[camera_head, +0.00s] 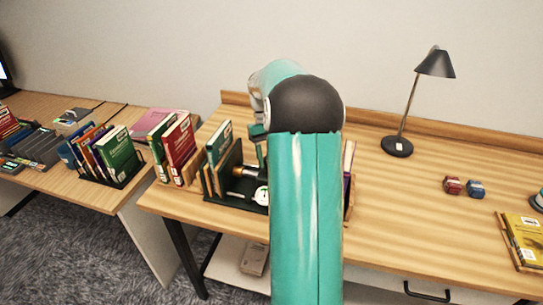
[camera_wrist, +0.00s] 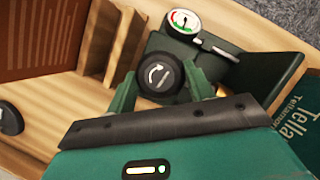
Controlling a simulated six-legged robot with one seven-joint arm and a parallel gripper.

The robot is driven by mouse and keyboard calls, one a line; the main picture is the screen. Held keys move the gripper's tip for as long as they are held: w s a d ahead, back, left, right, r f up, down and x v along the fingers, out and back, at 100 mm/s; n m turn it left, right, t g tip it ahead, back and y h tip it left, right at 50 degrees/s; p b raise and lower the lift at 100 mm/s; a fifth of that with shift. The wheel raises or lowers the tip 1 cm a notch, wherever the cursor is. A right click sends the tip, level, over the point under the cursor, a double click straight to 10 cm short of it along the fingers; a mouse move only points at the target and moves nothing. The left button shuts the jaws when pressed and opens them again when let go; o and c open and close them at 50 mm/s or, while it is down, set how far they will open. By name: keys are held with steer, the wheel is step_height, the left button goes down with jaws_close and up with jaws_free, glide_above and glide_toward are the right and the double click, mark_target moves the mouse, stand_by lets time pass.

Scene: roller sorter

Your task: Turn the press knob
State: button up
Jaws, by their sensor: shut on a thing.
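The press knob (camera_wrist: 157,73) is a round black cap with a white curved arrow, in the middle of the wrist view. My gripper (camera_wrist: 161,77) has its green fingers on either side of the knob and is shut on it. The dark green press (camera_wrist: 203,52) carries a round white gauge (camera_wrist: 183,21) with a needle, just above the knob. In the head view, the press (camera_head: 236,197) and its gauge (camera_head: 262,196) show left of my teal arm. My arm hides part of the press, and my fingertips are hard to make out there.
Books (camera_head: 179,150) stand left of the press. A black desk lamp (camera_head: 397,146), a red block (camera_head: 452,185), a blue block (camera_head: 476,188) and a yellow book (camera_head: 526,238) are on the right. The desk (camera_head: 390,210) between is clear. Another desk with books stands at left.

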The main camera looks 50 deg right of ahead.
stand_by(0.4)
steer(key=o, duration=1)
steer(key=v, duration=1.4)
